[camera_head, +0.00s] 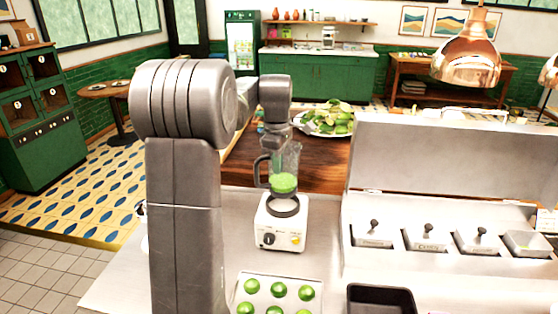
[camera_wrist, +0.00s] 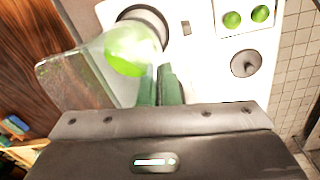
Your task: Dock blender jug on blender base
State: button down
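The blender jug (camera_head: 285,168) is clear with green contents and a dark handle on its left. My gripper (camera_head: 272,146) is above it at its upper left and appears shut on it; the exact grip is hidden. The jug hangs roughly upright just above the blender base (camera_head: 268,238), with its bottom near the dark ring on top and apparently clear of it. In the wrist view the jug (camera_wrist: 85,72) is left of the fingers (camera_wrist: 158,85), and the white base (camera_wrist: 188,60) with its dark ring shows beyond.
A tray of limes (camera_head: 258,290) lies in front of the base, with a dark pan (camera_head: 381,300) to its right. A steel counter unit with lidded bins (camera_head: 428,236) stands on the right. A plate of limes and greens (camera_head: 312,127) is on the wooden top behind.

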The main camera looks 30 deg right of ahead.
notch_tip(320, 180, down, 5)
jog(key=b, duration=0.4)
jog(key=shift+f, duration=0.2)
jog(key=shift+p, duration=0.5)
dwell(1.1)
jog(key=shift+f+b, duration=0.35)
jog(key=shift+f, duration=0.25)
dwell(0.4)
jog(key=c, duration=1.9)
grip_release()
jog(key=shift+s, duration=0.1)
jog(key=shift+c, duration=0.2)
notch_tip(320, 180, up, 11)
jog(key=p, duration=0.4)
jog(key=shift+s+a, duration=0.15)
jog(key=shift+a, duration=0.1)
jog(key=shift+f, duration=0.1)
